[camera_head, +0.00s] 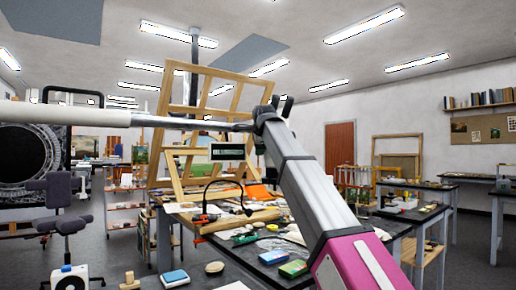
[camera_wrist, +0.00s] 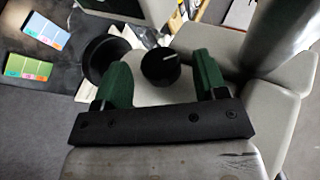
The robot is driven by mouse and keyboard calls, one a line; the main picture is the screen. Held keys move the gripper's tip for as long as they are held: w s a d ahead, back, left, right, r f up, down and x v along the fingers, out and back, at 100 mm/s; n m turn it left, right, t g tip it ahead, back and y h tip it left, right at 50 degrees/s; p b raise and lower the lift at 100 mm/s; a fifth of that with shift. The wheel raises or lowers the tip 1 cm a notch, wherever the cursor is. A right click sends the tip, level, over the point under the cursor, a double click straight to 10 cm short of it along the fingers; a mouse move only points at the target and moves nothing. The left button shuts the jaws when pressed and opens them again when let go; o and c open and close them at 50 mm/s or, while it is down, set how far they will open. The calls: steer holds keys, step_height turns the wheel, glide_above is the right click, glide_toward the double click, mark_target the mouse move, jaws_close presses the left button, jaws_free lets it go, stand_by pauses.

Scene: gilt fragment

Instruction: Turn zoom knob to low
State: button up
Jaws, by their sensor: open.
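A round black knob (camera_wrist: 160,66) with a white pointer line shows in the wrist view. Its line points right and slightly up. The knob sits on a pale grey housing (camera_wrist: 152,94). My gripper (camera_wrist: 162,76) is open, with one green-padded finger to the left of the knob and the other to the right. A gap shows between the knob and each finger; I cannot tell the depth between them. No low or high marking is readable. In the head view I cannot make out the knob or my gripper's fingertips.
A black round part (camera_wrist: 104,60) stands close beyond the left finger. A grey body (camera_wrist: 265,55) rises close on the right. Blue (camera_wrist: 46,31) and green (camera_wrist: 27,67) cards lie on the dark surface. In the head view, a wooden easel (camera_head: 190,130) stands behind a cluttered bench.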

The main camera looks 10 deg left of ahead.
steer(key=v, duration=0.9)
steer(key=shift+s, duration=0.2)
steer(key=shift+d+r, duration=0.1)
